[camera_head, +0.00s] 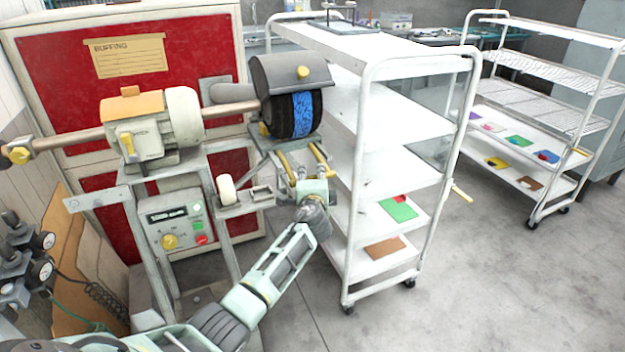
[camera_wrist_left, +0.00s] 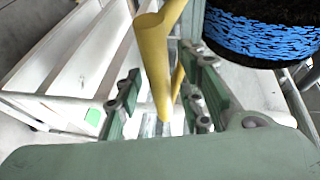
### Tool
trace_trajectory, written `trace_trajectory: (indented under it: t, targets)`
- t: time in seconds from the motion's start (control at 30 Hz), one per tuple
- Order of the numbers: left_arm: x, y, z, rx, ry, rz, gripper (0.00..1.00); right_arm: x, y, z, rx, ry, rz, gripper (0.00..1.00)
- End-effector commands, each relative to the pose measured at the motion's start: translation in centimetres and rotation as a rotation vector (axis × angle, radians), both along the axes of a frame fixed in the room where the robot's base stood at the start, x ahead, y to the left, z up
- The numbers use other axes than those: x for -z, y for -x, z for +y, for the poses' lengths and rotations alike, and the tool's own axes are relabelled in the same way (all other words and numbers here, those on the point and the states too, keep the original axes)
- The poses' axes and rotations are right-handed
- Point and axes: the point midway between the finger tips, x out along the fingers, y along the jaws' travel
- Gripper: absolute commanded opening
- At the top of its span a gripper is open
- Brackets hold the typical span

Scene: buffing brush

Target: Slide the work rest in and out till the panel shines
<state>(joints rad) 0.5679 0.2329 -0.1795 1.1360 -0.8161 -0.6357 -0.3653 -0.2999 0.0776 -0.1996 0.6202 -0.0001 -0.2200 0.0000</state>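The buffing wheel (camera_head: 292,115), black with a blue band, sits under a dark hood at the right end of the machine. Its blue band (camera_wrist_left: 262,38) fills the upper right of the left wrist view. The work rest (camera_head: 283,140) is just below the wheel, with yellow bars at its front. My left gripper (camera_head: 316,190) is at the front of the rest. In the left wrist view a yellow handle (camera_wrist_left: 154,65) reaches down between the spread fingers of this gripper (camera_wrist_left: 160,98), with gaps beside it. I cannot pick out the panel. My right gripper is out of view.
A white shelf cart (camera_head: 415,66) stands close to the right of my left gripper. A second cart (camera_head: 545,130) is farther right. A control box (camera_head: 180,228) with a yellow knob is under the motor (camera_head: 150,135). Grey floor (camera_head: 480,260) is clear at right.

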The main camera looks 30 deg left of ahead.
Motion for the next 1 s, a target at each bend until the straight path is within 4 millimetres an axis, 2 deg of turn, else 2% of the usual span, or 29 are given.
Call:
trace_trajectory:
  t: [0.27,0.43,1.0]
  targets:
    - [0.0,0.1,-0.2,0.002,0.002,-0.001,0.36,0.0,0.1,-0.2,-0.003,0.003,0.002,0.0]
    - [-0.2,1.2,-0.8,0.002,0.002,-0.001,0.36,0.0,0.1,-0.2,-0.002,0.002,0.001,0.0]
    - [-1.7,8.8,-5.0,0.002,0.002,0.0,0.36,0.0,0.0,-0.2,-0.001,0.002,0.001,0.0]
